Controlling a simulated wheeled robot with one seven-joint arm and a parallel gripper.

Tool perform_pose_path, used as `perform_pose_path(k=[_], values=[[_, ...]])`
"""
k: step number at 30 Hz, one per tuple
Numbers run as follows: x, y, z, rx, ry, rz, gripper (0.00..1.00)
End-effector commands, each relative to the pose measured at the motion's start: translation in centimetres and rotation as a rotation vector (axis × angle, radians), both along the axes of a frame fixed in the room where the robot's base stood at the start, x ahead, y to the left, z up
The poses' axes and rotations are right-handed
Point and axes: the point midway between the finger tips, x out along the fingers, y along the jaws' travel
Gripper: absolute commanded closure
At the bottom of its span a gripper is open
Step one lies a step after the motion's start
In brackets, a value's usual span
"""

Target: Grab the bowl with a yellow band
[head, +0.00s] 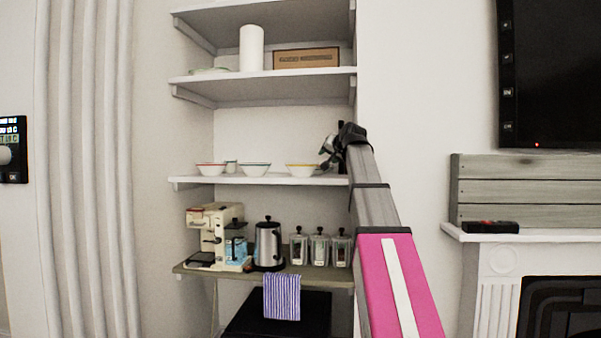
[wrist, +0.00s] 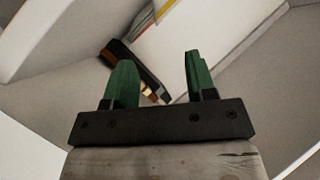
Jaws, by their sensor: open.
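The bowl with a yellow band (head: 303,170) stands upright on the middle shelf in the head view, the rightmost of three white bowls. My gripper (head: 326,151) is just right of this bowl and slightly above its rim in the picture; I cannot tell the depth gap. In the wrist view my gripper (wrist: 158,58) has its two green fingers spread apart with nothing held between them.
A bowl with a green band (head: 255,170) and one with a red band (head: 211,170) stand to the left, with a small cup (head: 231,167) between them. The shelf (head: 235,180) has another shelf (head: 265,88) above. A coffee machine, kettle (head: 268,246) and jars are below.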

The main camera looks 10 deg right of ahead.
Motion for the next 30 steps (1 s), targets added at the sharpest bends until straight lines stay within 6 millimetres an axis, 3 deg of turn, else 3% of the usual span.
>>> perform_pose_path(k=[5,13,22,30], values=[[0.6,0.1,0.1,0.002,-0.003,0.0,0.49],[4.1,0.9,-1.1,0.002,-0.002,0.001,0.49],[6.0,1.5,-2.0,0.001,-0.003,0.001,0.49],[9.2,2.4,-3.5,0.001,-0.003,0.001,0.49]])
